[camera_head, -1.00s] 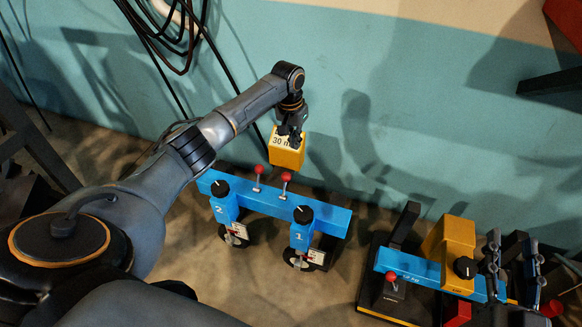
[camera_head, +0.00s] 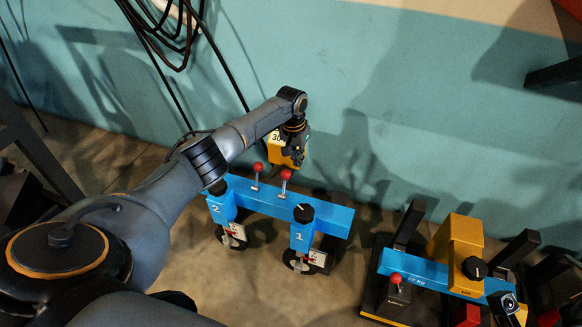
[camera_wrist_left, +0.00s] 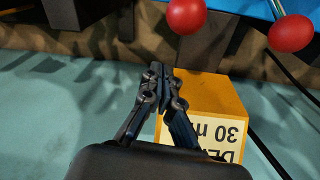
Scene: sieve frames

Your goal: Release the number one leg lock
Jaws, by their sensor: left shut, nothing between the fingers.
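A blue beam (camera_head: 330,217) stands low by the wall on legs marked 1 (camera_head: 301,238) and 2 (camera_head: 219,210). Each leg has a black knob on top; the number one knob (camera_head: 304,213) has a white mark. Two red-ball levers rise from the beam, one left (camera_head: 258,167) and one right (camera_head: 286,174). My left gripper (camera_head: 297,158) is shut and empty, just behind the right ball. In the left wrist view the shut fingers (camera_wrist_left: 163,75) are apart from both balls (camera_wrist_left: 186,14).
A yellow block (camera_head: 278,146) marked 30 is right beside my left gripper; whether they touch is unclear. At right stands another blue beam (camera_head: 420,271) with a yellow block (camera_head: 456,242) and a red-ball lever (camera_head: 396,278). Black cables hang on the wall.

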